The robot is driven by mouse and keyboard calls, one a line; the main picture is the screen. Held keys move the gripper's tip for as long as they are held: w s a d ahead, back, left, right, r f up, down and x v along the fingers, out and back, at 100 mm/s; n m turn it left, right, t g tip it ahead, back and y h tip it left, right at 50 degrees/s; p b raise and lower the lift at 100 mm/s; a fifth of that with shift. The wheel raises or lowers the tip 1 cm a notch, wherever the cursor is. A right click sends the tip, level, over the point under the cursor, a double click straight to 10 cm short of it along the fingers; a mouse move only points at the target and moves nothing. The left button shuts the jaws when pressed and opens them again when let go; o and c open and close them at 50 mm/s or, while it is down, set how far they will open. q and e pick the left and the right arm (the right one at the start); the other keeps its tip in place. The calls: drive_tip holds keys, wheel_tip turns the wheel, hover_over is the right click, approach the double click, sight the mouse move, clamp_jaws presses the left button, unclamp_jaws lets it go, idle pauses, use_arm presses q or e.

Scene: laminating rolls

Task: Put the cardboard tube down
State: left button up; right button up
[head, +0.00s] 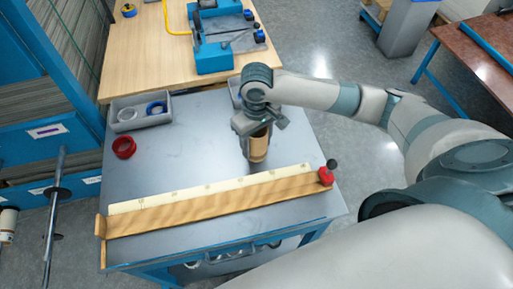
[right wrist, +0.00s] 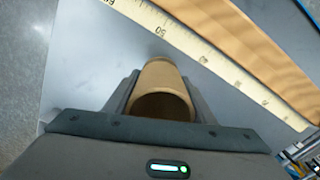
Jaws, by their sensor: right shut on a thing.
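The cardboard tube (head: 259,146) is a short brown hollow cylinder over the grey metal table (head: 190,150). In the right wrist view the tube (right wrist: 163,92) sits between the two fingers, with its open end facing the camera. My right gripper (head: 254,140) is shut on it. The tube looks roughly upright, just behind the wooden ruler board. I cannot tell whether its lower end touches the table. My left gripper is not in view.
A wooden board (head: 215,207) with a cream ruler (head: 150,201) and a red clamp (head: 326,176) lies along the table's front. A red tape roll (head: 124,147) and a grey tray (head: 141,113) with tape rolls are at left. Blue machine (head: 213,55) stands behind. The table's middle left is clear.

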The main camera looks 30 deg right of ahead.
sight(256, 149)
drive_tip(key=shift+f+p, duration=0.3)
drive_tip(key=shift+f, duration=1.25)
drive_tip(key=o, duration=1.1)
drive_tip(key=shift+f, duration=0.1)
drive_tip(key=shift+c, duration=0.2)
drive_tip(key=shift+r, duration=0.65)
wheel_tip(256, 149, up, 11)
drive_tip(key=b, duration=0.2)
